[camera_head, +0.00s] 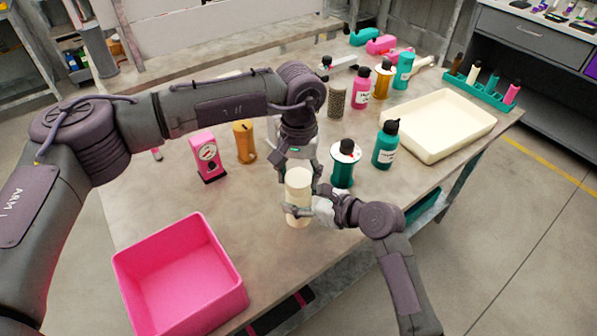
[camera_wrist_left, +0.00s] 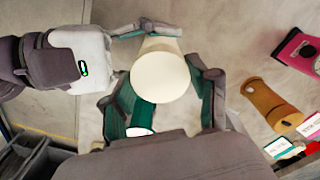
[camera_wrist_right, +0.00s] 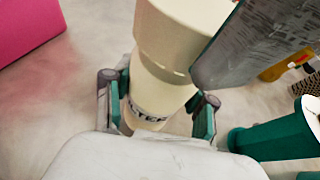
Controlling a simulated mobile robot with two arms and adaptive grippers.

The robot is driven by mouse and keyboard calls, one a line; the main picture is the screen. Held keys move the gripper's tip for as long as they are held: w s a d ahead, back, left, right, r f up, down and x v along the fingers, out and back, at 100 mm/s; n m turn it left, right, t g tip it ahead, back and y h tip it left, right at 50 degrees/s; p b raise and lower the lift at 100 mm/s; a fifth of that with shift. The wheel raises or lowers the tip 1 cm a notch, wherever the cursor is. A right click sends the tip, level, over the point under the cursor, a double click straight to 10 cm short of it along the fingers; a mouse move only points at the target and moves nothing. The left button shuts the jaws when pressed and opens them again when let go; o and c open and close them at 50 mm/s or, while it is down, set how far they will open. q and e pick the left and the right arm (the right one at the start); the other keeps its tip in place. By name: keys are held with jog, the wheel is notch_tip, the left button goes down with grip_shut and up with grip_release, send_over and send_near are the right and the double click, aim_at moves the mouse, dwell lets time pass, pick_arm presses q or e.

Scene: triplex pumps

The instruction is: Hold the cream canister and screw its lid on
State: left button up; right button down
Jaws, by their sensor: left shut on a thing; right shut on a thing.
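The cream canister (camera_head: 297,217) stands upright near the front edge of the table. Its body shows dark lettering in the right wrist view (camera_wrist_right: 150,88). The cream lid (camera_head: 299,180) is on top of it, in line with the body; I cannot tell how far the threads are engaged. My left gripper (camera_wrist_left: 164,92) comes from above, with its fingers shut on either side of the lid (camera_wrist_left: 160,75). My right gripper (camera_wrist_right: 160,108) comes from the side, low down, and is shut around the body. The lid's far side is hidden.
A pink bin (camera_head: 180,270) stands at the front left. A pink gauge (camera_head: 208,157) and an orange cylinder (camera_head: 245,142) stand behind left. A cream tray (camera_head: 440,125) is at the right.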

pick_arm(q)
jog(key=shift+f, duration=0.6)
dwell(0.4)
jog(key=m, duration=0.6)
jog(key=shift+m, duration=0.4)
jog(key=o, duration=0.9)
jog(key=shift+o, duration=0.2)
jog(key=shift+r, duration=2.25)
jog(key=shift+c, duration=0.5)
